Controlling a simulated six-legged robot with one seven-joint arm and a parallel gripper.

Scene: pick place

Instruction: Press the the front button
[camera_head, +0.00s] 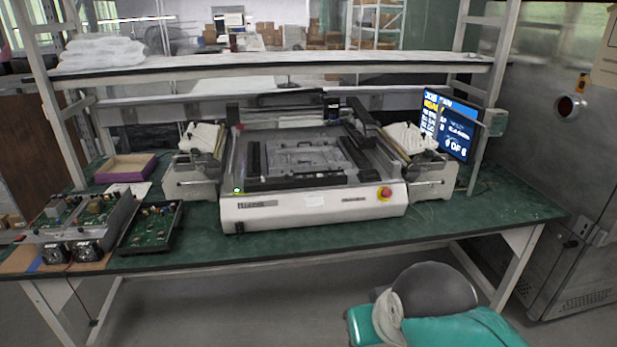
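A white and black bench machine (275,212) stands on the green worktable in the head view. A red round button (384,193) on a yellow base sits at the right end of its front face. A small green light (237,190) glows at the left end of the front. Nothing covers the red button. Whether it is pressed in cannot be told. My gripper is not in view, and nothing touches the machine's front.
The green table (300,241) has a bare strip before the machine. Circuit boards (150,228) and a purple-sided tray (125,168) lie left. A lit monitor (450,124) stands right. A teal item with a grey rounded shape (430,287) is in the foreground. A metal cabinet (545,160) stands right.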

